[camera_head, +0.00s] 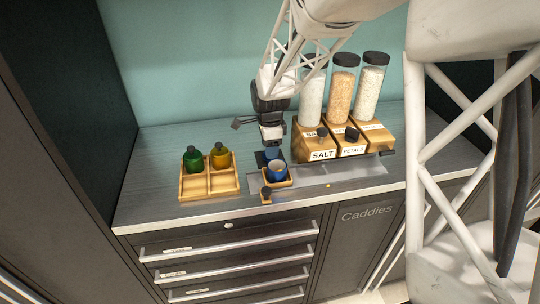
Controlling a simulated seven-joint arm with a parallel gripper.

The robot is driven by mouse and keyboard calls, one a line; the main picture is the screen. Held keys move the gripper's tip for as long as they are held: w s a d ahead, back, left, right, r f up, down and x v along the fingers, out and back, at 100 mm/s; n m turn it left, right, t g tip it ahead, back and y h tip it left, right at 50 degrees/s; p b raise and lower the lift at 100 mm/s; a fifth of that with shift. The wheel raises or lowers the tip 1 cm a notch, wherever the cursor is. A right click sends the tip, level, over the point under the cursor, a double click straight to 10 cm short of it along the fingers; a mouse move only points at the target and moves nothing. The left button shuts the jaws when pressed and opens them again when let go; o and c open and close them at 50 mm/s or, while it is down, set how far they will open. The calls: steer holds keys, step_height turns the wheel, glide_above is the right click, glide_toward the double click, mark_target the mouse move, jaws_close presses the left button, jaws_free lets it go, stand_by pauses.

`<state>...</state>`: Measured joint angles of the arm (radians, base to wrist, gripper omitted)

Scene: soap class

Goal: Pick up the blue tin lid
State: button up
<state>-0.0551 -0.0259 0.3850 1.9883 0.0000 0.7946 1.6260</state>
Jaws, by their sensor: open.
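A blue tin (277,172) stands in a small wooden tray (285,184) on the counter, below my gripper. Its top looks like a lighter rim around a darker middle; I cannot tell whether a separate lid sits on it. A dark blue piece shows just behind and left of the tin, partly hidden, and I cannot tell what it is. My gripper (271,139) points down just above and behind the tin, apart from it as far as I can see. It is open, and nothing shows between the fingers.
A wooden tray (209,189) at left holds a green bottle (193,160) and a yellow bottle (220,157). Tall jars (343,85) stand on wooden dispensers (322,153) at right. A small dark-topped wooden piece (266,199) sits near the counter (150,185) front edge. The counter's left is clear.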

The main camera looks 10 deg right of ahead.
steer(key=shift+f, duration=0.55)
steer(key=c, duration=1)
